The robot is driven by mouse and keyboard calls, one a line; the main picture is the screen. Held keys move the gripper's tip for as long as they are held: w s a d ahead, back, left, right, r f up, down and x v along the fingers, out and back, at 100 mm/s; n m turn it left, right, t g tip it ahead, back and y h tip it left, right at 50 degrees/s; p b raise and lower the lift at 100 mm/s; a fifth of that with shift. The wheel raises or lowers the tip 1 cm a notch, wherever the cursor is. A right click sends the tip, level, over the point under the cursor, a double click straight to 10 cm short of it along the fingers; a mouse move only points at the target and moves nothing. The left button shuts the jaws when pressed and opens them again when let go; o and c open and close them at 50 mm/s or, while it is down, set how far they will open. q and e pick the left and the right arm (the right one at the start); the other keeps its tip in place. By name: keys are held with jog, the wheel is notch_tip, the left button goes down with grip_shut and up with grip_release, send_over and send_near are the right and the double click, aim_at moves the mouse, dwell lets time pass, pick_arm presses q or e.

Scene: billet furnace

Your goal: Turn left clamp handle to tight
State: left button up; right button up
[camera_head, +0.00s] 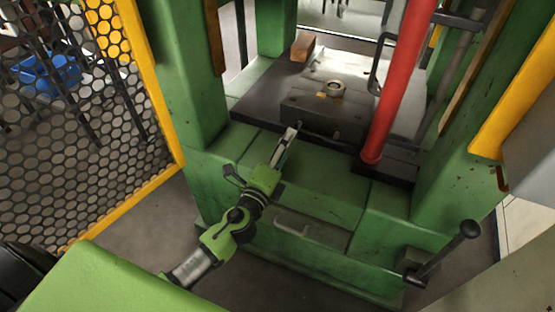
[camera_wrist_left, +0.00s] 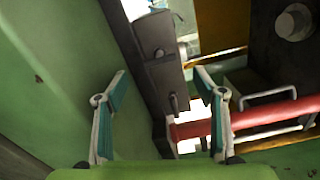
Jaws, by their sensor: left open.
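My left gripper (camera_head: 290,138) reaches from the left to the front of the dark die block (camera_head: 318,115) on the green press. In the left wrist view the left gripper (camera_wrist_left: 160,76) is open, its two fingers spread with nothing between them. The dark block (camera_wrist_left: 146,35) lies beyond the fingers. Its front carries two small clamp fittings: the left one (camera_wrist_left: 160,53) looks like a short stub seen end-on, and the other (camera_wrist_left: 173,103) is a short bar. Whether the fingers touch either fitting cannot be told. My right gripper is not in view.
A red column (camera_head: 398,85) stands right of the block. A ring (camera_head: 336,88) lies on the block, and a brown block (camera_head: 303,46) sits behind it. A yellow-framed mesh guard (camera_head: 160,95) is at left. A black-knobbed lever (camera_head: 445,252) is at lower right.

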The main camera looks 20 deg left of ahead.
pick_arm(q)
jog(key=shift+s+a, duration=0.1)
jog(key=shift+s, duration=2.7)
